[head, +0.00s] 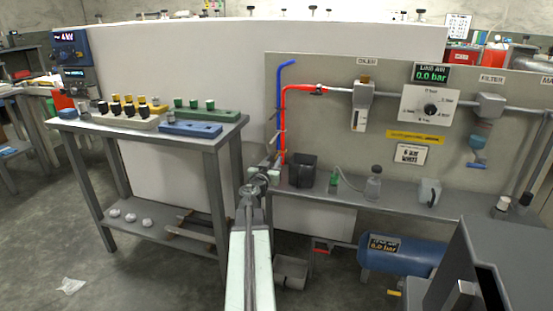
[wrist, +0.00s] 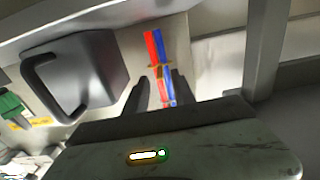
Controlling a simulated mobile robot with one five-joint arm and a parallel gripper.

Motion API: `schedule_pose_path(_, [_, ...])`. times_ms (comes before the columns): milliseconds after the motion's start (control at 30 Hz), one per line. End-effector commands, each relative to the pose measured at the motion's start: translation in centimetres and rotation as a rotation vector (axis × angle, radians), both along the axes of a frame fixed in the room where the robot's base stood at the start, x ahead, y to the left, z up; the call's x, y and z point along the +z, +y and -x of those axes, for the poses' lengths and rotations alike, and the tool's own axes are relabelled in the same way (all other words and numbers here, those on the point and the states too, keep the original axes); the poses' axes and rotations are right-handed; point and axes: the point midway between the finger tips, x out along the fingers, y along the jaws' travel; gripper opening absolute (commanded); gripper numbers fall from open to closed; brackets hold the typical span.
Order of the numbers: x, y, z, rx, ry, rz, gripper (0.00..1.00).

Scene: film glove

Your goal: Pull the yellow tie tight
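A red hose (wrist: 154,49) and a blue hose (wrist: 161,48) run side by side in the wrist view. A small yellow-orange band, which looks like the yellow tie (wrist: 160,72), lies across them. My gripper (wrist: 161,92) is open, with its two dark fingers on either side of the hoses just below the band. I cannot tell whether a finger touches the band or its tail. In the head view, the red hose (head: 283,125) and blue hose (head: 279,85) rise along the panel's left edge. My gripper (head: 270,163) is beside their lower part, and the tie is too small to make out there.
A dark bin (head: 302,170) stands on the shelf (head: 400,205) right of my gripper; a grey container (wrist: 85,70) shows left of the fingers in the wrist view. A workbench (head: 170,135) with coloured blocks stands left. A blue tank (head: 402,255) is below the shelf.

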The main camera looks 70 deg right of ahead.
Motion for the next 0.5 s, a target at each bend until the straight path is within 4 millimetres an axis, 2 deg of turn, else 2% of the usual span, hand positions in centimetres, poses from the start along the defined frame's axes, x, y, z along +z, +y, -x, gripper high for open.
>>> schedule_pose_path(33, [0.0, -1.4, -0.2, -0.001, 0.0, 0.0, 0.31])
schedule_pose_path(100, [0.0, -2.7, -0.3, 0.0, 0.0, 0.0, 0.31])
schedule_pose_path(200, [0.0, -3.7, -0.3, 0.0, 0.0, 0.0, 0.31])
schedule_pose_path(433, [0.0, -3.8, -0.2, 0.0, 0.0, 0.0, 0.31])
schedule_pose_path(467, [0.0, -3.8, -0.2, 0.0, 0.0, 0.0, 0.28])
schedule_pose_path(500, [0.0, -3.8, -0.1, 0.0, 0.0, 0.0, 0.17])
